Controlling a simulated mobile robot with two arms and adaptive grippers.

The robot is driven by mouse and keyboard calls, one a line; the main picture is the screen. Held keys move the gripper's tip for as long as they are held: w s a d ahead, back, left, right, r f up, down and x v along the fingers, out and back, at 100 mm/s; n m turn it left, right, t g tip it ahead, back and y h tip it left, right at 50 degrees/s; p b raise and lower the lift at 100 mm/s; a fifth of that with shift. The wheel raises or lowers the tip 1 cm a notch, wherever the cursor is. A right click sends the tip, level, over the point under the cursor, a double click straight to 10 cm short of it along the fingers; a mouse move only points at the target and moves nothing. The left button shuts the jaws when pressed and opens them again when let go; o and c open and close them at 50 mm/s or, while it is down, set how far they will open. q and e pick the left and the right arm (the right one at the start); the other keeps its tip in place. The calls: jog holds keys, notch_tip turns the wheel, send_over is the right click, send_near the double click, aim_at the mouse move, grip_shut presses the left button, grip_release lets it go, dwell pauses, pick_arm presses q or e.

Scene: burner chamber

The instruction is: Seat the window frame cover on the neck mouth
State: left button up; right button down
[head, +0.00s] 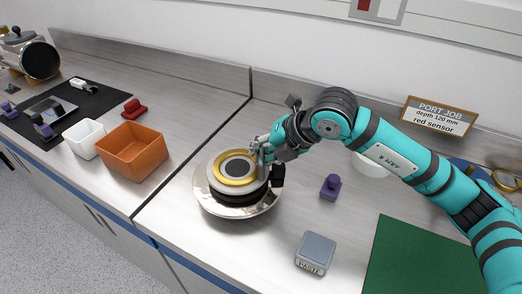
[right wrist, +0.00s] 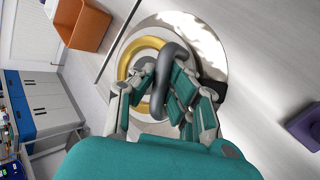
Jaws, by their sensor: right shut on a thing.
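The neck mouth, with a gold ring (head: 236,180) around a pale band and a dark round centre, tops a silver flanged vessel (head: 225,209). The gold ring also shows in the right wrist view (right wrist: 133,58). My right gripper (head: 262,158) is at the right side of the ring. In the right wrist view its fingers (right wrist: 160,92) are shut on a dark grey rounded piece (right wrist: 173,55), which appears to be the window frame cover seen nearly edge-on. It overlaps the ring in that view; I cannot tell whether they touch. My left gripper is not in view.
A purple knobbed piece (head: 330,187) and a grey paste box (head: 315,253) stand right of the vessel, near a green mat (head: 424,262). An orange bin (head: 132,152) and a white bin (head: 85,139) stand left. A sign (head: 439,117) reads "red sensor".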

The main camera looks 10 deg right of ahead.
jog(key=shift+f+b, duration=0.65)
jog(key=shift+f, duration=0.1)
jog(key=c, duration=1.3)
grip_release()
jog(key=shift+r, duration=0.1)
jog(key=shift+s, duration=0.1)
